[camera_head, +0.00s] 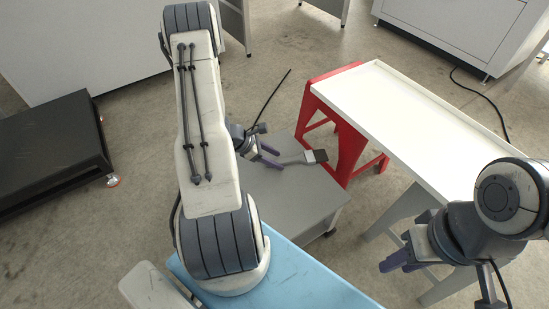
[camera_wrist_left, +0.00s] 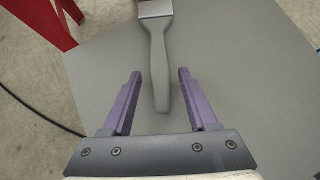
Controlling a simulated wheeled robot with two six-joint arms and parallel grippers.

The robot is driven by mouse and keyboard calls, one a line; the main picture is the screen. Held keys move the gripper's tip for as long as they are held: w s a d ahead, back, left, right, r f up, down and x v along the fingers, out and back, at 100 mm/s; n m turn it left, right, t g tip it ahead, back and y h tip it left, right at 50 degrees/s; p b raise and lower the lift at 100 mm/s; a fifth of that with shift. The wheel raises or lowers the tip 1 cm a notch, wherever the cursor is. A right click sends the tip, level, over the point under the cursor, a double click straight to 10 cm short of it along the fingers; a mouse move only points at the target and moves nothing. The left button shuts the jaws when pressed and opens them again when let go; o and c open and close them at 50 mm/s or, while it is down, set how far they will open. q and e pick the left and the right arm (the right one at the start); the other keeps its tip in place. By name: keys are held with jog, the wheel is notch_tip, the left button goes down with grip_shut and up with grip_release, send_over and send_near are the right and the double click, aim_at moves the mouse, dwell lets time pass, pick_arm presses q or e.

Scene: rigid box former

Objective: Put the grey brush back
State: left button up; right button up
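The grey brush (camera_head: 301,158) lies on the top of a low grey cabinet (camera_head: 291,205), its dark bristles pointing right in the head view. In the left wrist view the brush handle (camera_wrist_left: 159,72) runs down between the two purple fingers. My left gripper (camera_wrist_left: 157,92) is open, with a gap on both sides of the handle. It also shows in the head view (camera_head: 271,157) at the handle end. My right gripper (camera_head: 392,261) is at the right, away from the brush, over the floor. Its finger gap is hard to make out.
A white tray-like table (camera_head: 405,117) with a raised rim stands to the right of the cabinet. A red stool (camera_head: 346,140) stands beside it. A black low box (camera_head: 50,150) is at the left. Cables lie on the floor.

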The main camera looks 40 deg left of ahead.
pick_arm(q)
jog(key=shift+r, duration=0.25)
jog(key=p+v, duration=0.6)
jog(key=v, duration=0.5)
jog(key=w+d+r+m+g, duration=0.1)
jog(key=d+r+m+g, duration=0.1)
jog(key=d+r+m, duration=0.4)
jog(key=w+d+r+m+g, duration=0.1)
jog(key=d+r+m+g, duration=0.2)
jog(key=d, duration=0.6)
jog(key=d+r+m+g, duration=0.2)
jog(key=d+r+m, duration=0.2)
jog(key=d+m, duration=0.25)
jog(key=s+d+r+m+y, duration=0.2)
jog(key=s+d+r+m, duration=0.2)
jog(key=s+d+m, duration=0.3)
jog(key=s+d+r+m+y, duration=0.2)
jog(key=s+d+r+m, duration=0.3)
jog(key=m, duration=0.7)
jog(key=s+d, duration=0.2)
jog(key=s, duration=0.2)
jog(key=shift+r+y, duration=0.25)
jog(key=shift+y, duration=0.15)
jog(key=shift+s+m, duration=0.15)
jog(key=shift+m, duration=0.1)
notch_tip(320, 180, up, 38)
jog(key=p, duration=3.7)
jog(key=shift+f, duration=0.2)
